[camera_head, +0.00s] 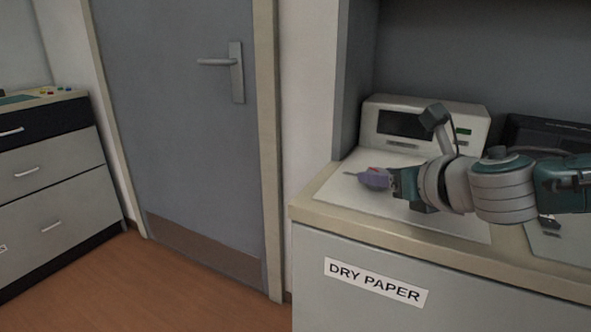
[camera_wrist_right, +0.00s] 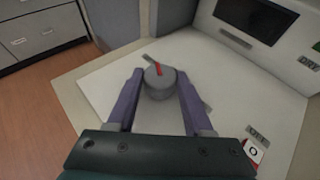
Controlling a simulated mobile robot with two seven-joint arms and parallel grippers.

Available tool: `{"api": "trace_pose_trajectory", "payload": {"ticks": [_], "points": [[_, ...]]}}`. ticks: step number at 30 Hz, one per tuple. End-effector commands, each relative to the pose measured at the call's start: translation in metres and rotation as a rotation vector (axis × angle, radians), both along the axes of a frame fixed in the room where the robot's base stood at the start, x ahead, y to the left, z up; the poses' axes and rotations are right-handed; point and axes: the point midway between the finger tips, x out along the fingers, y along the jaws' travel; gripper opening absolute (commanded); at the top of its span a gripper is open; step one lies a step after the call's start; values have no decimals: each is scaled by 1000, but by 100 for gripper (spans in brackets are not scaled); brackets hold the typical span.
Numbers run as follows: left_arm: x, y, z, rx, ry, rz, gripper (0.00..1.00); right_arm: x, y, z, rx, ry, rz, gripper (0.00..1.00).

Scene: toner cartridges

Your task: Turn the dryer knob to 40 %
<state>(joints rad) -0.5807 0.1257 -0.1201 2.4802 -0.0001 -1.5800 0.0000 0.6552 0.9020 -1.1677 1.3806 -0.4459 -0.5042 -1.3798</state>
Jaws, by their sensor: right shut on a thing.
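The dryer knob (camera_wrist_right: 160,82) is a round grey knob with a red mark on top, seen in the right wrist view on the white panel (camera_wrist_right: 105,85). A grey pointer sticks out from it toward the upper left. My right gripper (camera_wrist_right: 159,92) has its two purple fingers on either side of the knob and is shut on it. In the head view my right gripper (camera_head: 376,180) is over the white panel and mostly covers the knob. The percent marks around the knob cannot be read. My left gripper is not in view.
A white unit with a dark screen (camera_head: 404,124) stands behind the panel. A red-and-white switch (camera_wrist_right: 254,150) is at the lower right in the wrist view. The counter front carries a "DRY PAPER" label (camera_head: 376,282). A grey door (camera_head: 180,120) and drawers (camera_head: 50,180) are to the left.

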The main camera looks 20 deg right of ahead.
Motion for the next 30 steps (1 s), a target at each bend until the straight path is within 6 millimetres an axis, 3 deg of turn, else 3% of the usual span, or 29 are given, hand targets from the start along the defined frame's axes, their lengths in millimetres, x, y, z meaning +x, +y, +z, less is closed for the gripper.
{"api": "trace_pose_trajectory", "payload": {"ticks": [1,9,20,30], "points": [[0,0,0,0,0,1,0,0,0,0,0,0,-1,29],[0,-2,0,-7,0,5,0,0,0,0,0,0,-1,0],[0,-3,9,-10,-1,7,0,0,2,2,1,2,-49,0],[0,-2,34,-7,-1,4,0,1,7,3,4,3,-288,0]]}}
